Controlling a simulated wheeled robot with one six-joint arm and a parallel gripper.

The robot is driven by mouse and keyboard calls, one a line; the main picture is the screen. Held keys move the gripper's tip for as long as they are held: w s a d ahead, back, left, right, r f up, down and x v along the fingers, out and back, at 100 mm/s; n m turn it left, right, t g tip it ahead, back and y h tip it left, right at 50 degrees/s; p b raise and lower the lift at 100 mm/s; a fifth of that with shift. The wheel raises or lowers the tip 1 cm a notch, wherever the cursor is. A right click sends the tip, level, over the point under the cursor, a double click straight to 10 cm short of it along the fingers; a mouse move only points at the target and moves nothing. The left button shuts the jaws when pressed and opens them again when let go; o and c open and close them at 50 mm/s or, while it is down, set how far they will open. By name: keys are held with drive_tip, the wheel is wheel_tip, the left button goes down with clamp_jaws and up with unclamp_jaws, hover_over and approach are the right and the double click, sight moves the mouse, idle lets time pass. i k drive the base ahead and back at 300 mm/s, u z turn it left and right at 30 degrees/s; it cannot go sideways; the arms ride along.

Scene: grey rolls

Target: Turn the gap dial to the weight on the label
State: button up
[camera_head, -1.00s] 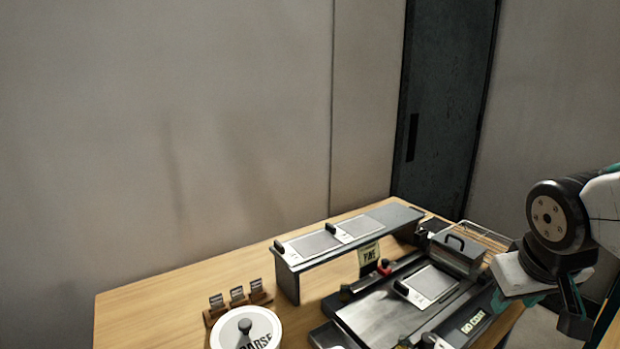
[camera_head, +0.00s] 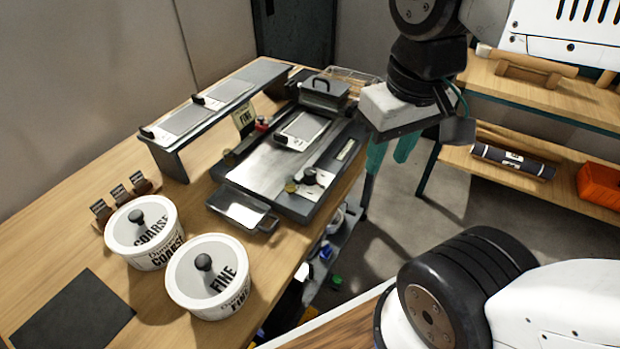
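A dark machine with a grey bed (camera_head: 262,164) sits on the wooden table. Near its front right corner are a small dark knob with a pale base (camera_head: 310,176) and a small brass-coloured knob (camera_head: 291,186); I cannot tell which is the gap dial. A pale label (camera_head: 347,150) is on the machine's right side, its text too small to read. A tag reading FINE (camera_head: 243,117) stands behind the bed. My gripper (camera_head: 388,164) hangs to the right of the machine, apart from it. Its teal fingers point down, with a gap between them and nothing held.
Lidded tubs marked COARSE (camera_head: 143,232) and FINE (camera_head: 208,276) stand at the front left. A raised shelf (camera_head: 216,105) with plates is behind the machine, and a small tray (camera_head: 240,209) is at its front. A shelf unit (camera_head: 560,170) stands at the right.

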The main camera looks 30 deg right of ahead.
sight(310, 172)
drive_tip(key=u, duration=0.05)
drive_tip(key=k, duration=0.5)
drive_tip(key=z, duration=2.05)
drive_tip(key=i, duration=1.85)
drive_tip(key=u, duration=3.15)
drive_tip(key=i, duration=0.5)
